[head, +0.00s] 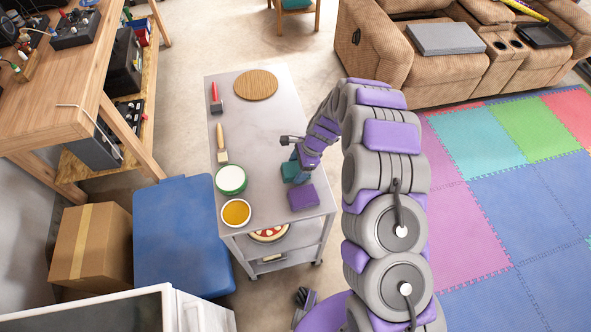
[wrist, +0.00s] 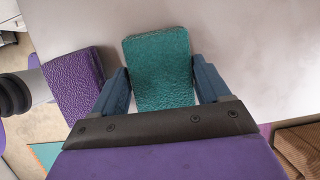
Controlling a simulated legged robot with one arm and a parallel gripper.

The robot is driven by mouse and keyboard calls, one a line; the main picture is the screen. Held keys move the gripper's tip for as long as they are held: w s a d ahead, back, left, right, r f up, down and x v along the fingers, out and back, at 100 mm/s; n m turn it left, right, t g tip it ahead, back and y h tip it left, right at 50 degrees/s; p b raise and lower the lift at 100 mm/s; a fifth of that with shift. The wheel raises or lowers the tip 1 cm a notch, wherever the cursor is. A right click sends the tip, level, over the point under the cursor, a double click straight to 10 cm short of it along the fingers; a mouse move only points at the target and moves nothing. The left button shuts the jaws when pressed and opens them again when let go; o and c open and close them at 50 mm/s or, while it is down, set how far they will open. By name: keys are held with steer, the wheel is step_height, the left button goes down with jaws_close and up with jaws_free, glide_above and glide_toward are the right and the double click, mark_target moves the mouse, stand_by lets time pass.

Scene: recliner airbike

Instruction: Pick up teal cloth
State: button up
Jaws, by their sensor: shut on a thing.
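The teal cloth (head: 290,172) lies at the right side of the grey cart top (head: 245,130), partly hidden by my gripper in the head view. In the wrist view the teal cloth (wrist: 158,68) is a folded, textured block between my gripper's two blue fingers. My gripper (wrist: 160,85) is shut on it, with one finger at each side. My gripper (head: 298,168) also shows in the head view, reaching down at the cart's right edge. I cannot tell whether the cloth touches the cart top.
A folded purple cloth (head: 303,197) lies close beside the teal one; it also shows in the wrist view (wrist: 74,84). The cart also holds a green-rimmed tin (head: 230,180), an orange-filled tin (head: 236,213), a brush (head: 221,145), a red-handled tool (head: 215,97) and a round wooden board (head: 256,85).

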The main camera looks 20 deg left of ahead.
mark_target(291, 169)
steer(key=shift+r, duration=0.15)
steer(key=shift+r, duration=0.15)
step_height(291, 169, up, 4)
steer(key=shift+p, duration=0.5)
steer(key=s+d, duration=0.2)
steer(key=s, duration=0.2)
steer(key=s+d+p, duration=0.1)
steer(key=s+d, duration=0.2)
steer(key=s, duration=0.2)
steer(key=s+d+r, duration=0.1)
steer(key=s+d, duration=0.1)
steer(key=s, duration=0.3)
steer(key=shift+d+p, duration=0.35)
steer(key=o, duration=0.5)
steer(key=c, duration=0.4)
